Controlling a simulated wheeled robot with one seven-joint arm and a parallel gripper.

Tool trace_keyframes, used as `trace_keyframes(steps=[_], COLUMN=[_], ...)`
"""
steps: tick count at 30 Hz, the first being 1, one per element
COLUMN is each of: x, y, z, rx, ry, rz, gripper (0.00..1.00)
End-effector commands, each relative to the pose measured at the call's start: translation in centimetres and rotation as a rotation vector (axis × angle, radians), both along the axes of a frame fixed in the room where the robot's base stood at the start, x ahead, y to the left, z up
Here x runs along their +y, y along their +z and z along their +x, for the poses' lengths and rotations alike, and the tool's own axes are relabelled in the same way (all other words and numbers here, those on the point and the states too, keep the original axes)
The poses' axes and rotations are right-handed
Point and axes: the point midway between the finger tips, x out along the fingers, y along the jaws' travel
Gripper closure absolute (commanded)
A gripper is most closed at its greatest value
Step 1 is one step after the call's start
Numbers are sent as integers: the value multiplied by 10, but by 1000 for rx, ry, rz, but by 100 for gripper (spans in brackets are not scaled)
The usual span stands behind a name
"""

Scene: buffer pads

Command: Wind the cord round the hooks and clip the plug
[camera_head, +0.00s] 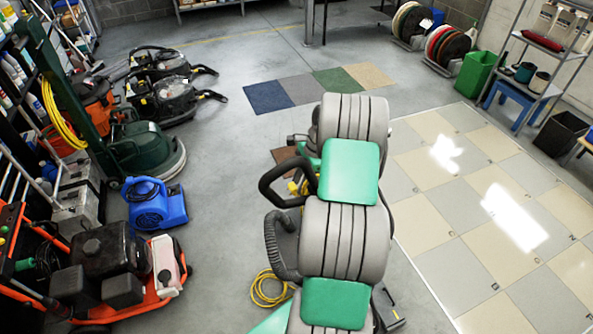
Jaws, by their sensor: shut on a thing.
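A yellow cord (266,291) lies in loose loops on the grey floor, left of my arm's near end. A dark machine with a corrugated hose (272,247) stands partly behind my arm. A small yellow part (298,187) shows beside my arm; I cannot tell whether it is cord. The hooks and the plug cannot be made out. My grey arm with green pads covers the middle of the view, and my gripper is hidden.
A blue blower (155,204), a green floor machine (147,150) and an orange-framed machine (110,270) crowd the left. A tiled floor panel (435,205) lies at right. Open floor lies left of my arm.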

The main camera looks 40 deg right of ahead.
Motion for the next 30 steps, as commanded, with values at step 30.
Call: trace_keyframes(steps=[30], x=[-139], y=[-126], z=[-41], rx=[0], ry=[1], rz=[0], gripper=[100])
